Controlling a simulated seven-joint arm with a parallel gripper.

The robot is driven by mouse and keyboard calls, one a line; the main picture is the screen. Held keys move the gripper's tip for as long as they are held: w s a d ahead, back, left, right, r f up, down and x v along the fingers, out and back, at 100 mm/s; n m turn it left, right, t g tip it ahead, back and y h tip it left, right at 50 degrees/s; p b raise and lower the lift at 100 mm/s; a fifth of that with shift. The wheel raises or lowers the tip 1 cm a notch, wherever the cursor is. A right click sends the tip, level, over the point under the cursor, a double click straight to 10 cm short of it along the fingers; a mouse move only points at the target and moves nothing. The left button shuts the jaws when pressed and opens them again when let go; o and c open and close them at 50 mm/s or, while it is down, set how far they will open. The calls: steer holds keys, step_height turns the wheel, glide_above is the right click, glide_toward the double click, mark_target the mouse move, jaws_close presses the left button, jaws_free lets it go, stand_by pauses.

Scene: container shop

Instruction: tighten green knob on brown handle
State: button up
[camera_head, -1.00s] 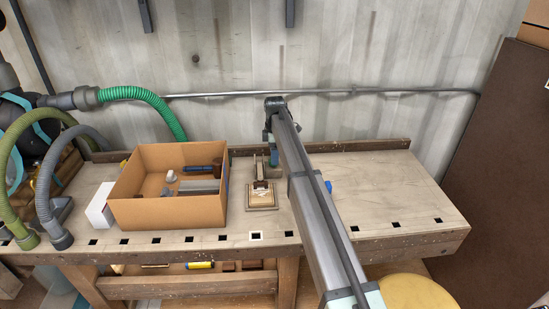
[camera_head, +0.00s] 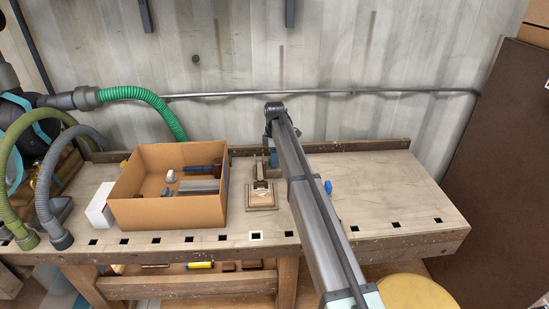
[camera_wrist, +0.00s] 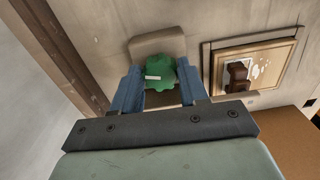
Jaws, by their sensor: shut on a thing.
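In the wrist view my gripper (camera_wrist: 158,67) has its two blue fingers on either side of the green knob (camera_wrist: 161,76), shut on it. The knob has a scalloped edge and a small white mark. It sits by a beige block (camera_wrist: 160,43). The brown handle (camera_wrist: 237,73) stands to the right over a framed wooden board (camera_wrist: 266,60). In the head view the handle (camera_head: 261,184) and board (camera_head: 260,201) are on the bench, with my gripper (camera_head: 269,160) just behind them. The knob cannot be made out there.
An open cardboard box (camera_head: 168,212) with several tools stands left of the board. A white box (camera_head: 100,207) is farther left. A small blue thing (camera_head: 328,187) lies right of my arm. The workbench (camera_head: 400,190) is clear on the right. A wall stands close behind.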

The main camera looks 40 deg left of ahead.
steer(key=shift+c, duration=1.4)
steer(key=shift+m, duration=0.8)
steer(key=o, duration=1.1)
steer(key=shift+c, duration=0.2)
steer(key=shift+r, duration=0.15)
step_height(320, 180, up, 14)
steer(key=shift+f, duration=0.2)
